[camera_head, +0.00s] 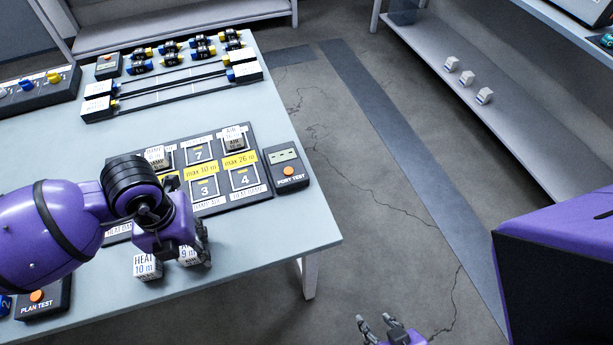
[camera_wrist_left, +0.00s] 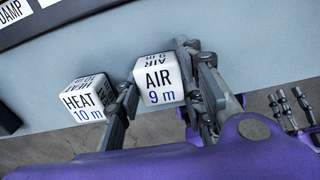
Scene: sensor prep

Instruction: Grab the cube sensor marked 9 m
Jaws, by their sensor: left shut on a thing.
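The white cube sensor marked AIR 9 m (camera_wrist_left: 157,80) stands on the table near its front edge. In the head view the cube (camera_head: 188,255) is partly covered by my left gripper (camera_head: 190,250). My left gripper (camera_wrist_left: 160,92) has one finger on each side of the cube and is shut on it. The cube marked HEAT 10 m (camera_head: 147,265) stands just to the left, close to the left finger; it also shows in the left wrist view (camera_wrist_left: 87,100). My right gripper (camera_head: 385,328) is at the bottom of the head view, fingers apart and empty, away from the table.
A dark board with numbered slots (camera_head: 258,150) lies behind, holding a few cubes. A PORT TEST box (camera_head: 287,167) stands at its right and a PLAN TEST box (camera_head: 42,299) at the front left. Several connectors and rods fill the back. The front right table corner is clear.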

